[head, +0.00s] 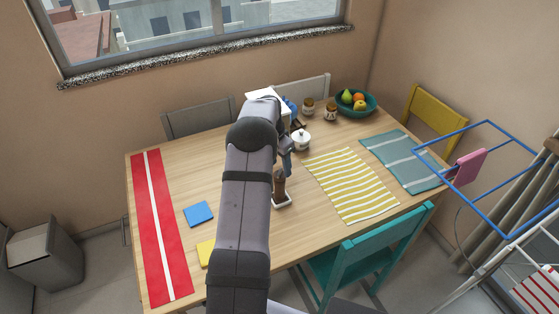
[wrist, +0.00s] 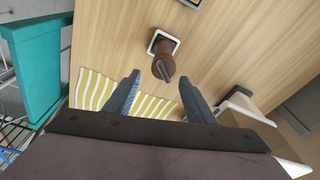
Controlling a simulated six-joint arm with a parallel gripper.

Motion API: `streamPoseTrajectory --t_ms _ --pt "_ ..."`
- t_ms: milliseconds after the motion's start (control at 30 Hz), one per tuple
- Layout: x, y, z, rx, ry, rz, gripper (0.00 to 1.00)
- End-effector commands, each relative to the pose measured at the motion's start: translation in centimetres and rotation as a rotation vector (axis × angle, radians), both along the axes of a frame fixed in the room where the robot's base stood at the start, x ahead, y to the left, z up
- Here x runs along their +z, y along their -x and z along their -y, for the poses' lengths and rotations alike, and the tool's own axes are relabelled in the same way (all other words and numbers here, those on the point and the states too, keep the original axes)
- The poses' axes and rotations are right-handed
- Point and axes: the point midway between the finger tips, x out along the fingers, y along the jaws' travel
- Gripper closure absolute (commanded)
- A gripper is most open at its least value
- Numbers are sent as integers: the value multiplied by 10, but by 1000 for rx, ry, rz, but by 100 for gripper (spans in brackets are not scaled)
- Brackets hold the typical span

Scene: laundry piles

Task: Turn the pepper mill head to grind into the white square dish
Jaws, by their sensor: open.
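The brown pepper mill (head: 279,182) stands upright on the table at the white square dish (head: 284,203), partly behind my arm. In the wrist view the mill (wrist: 163,62) shows its rounded head towards the camera, with the white dish (wrist: 151,45) under or just behind its base; I cannot tell which. My gripper (wrist: 159,72) is open and empty. Its two fingers point towards the mill, with the mill head in line between the fingertips and apparently a little beyond them. In the head view my gripper (head: 286,166) is just above the mill, largely hidden by my arm.
A white lidded pot (head: 300,140) stands behind the mill. A yellow-striped cloth (head: 352,186) lies to the right, and a blue square (head: 198,214) and red runner (head: 160,230) to the left. Jars (head: 330,113) and a fruit bowl (head: 371,104) stand at the back.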

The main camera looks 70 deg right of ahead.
Motion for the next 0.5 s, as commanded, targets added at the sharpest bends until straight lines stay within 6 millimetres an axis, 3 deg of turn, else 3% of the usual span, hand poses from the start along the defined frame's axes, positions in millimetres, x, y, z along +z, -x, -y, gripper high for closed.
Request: streamPoseTrajectory --t_ms 200,500 --pt "2 -4 9 194 25 -17 50" --pt "0 -4 9 222 23 -23 50"
